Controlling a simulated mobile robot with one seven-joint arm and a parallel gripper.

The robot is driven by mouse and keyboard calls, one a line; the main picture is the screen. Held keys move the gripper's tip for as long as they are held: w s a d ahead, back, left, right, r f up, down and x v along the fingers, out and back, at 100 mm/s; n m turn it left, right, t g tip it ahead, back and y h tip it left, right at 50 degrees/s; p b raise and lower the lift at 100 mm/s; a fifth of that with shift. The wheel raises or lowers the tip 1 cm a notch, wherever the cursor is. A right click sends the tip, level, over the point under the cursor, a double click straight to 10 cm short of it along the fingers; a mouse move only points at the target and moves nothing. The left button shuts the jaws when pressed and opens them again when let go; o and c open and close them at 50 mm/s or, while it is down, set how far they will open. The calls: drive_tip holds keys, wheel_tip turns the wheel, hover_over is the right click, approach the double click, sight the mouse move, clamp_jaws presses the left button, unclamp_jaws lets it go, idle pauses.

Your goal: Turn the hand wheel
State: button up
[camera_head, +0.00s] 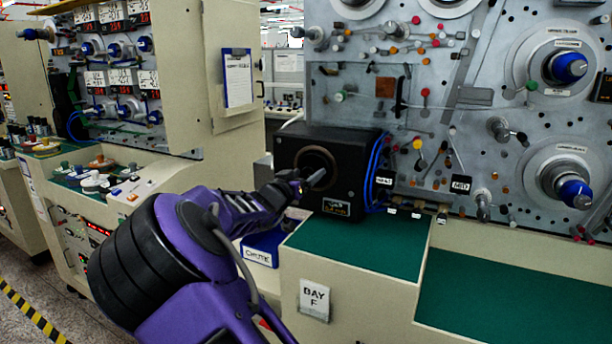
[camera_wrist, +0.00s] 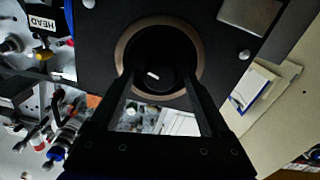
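A black box (camera_head: 345,147) stands on the green-topped bench, with a bronze-coloured ring (camera_head: 318,149) on its face. In the wrist view the ring (camera_wrist: 123,52) surrounds a dark recess with a black round knob (camera_wrist: 153,86) bearing a short white mark. This seems to be the hand wheel; its full shape is hard to make out in the dark. My gripper (camera_head: 314,179) reaches to the ring from the left. In the wrist view my gripper (camera_wrist: 161,83) is open, its two fingers on either side of the knob. I cannot tell whether they touch it.
Blue cables (camera_head: 374,170) run down the box's right side beside a grey panel (camera_head: 450,100) crowded with knobs and spindles. A blue bin (camera_head: 264,246) sits left of the bench. The green bench top (camera_head: 360,238) before the box is clear.

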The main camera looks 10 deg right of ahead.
clamp_jaws()
drive_tip(key=shift+m, duration=0.5)
drive_tip(key=m+b, duration=0.2)
drive_tip(key=m, duration=0.2)
drive_tip(key=shift+d+f+m+b, duration=0.1)
drive_tip(key=shift+f+m+b, duration=0.05)
drive_tip(key=shift+m+b, duration=0.2)
drive_tip(key=m+b, duration=0.4)
drive_tip(key=m, duration=0.1)
drive_tip(key=shift+s+f+m, duration=0.1)
drive_tip(key=shift+m, duration=0.15)
drive_tip(key=m+b, duration=0.3)
drive_tip(key=m, duration=0.1)
drive_tip(key=shift+d+m, duration=0.1)
drive_tip(key=shift+m, duration=0.2)
drive_tip(key=m+b, duration=0.1)
drive_tip(key=m, duration=0.3)
drive_tip(key=shift+m+b, duration=0.4)
